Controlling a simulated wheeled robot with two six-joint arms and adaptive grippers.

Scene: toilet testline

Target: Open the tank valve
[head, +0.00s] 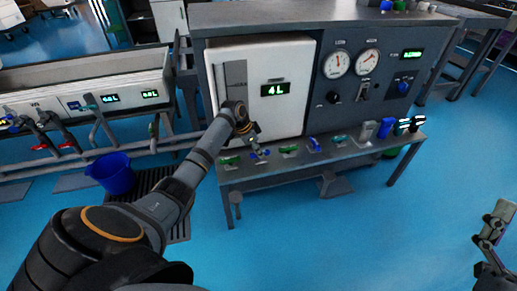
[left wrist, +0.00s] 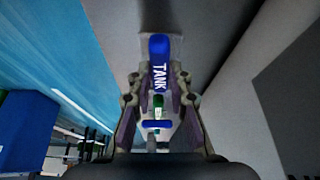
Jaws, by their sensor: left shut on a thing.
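The tank valve shows in the left wrist view as a blue handle marked TANK (left wrist: 158,62), between and just beyond my fingers. My left gripper (left wrist: 158,112) is shut on this handle. In the head view my left gripper (head: 259,150) is at the bench's front ledge, below the white panel with the 4L display (head: 275,89). There the gripper mostly hides the valve. My right gripper (head: 492,232) is at the right edge of the head view, away from the bench, and its finger gap is unclear.
Green and blue valve handles (head: 314,145) line the ledge (head: 290,168) to the right. Two round gauges (head: 352,63) are on the dark panel. A blue bucket (head: 112,173) stands on the floor at left, near another bench with taps. The blue floor (head: 330,245) in front is clear.

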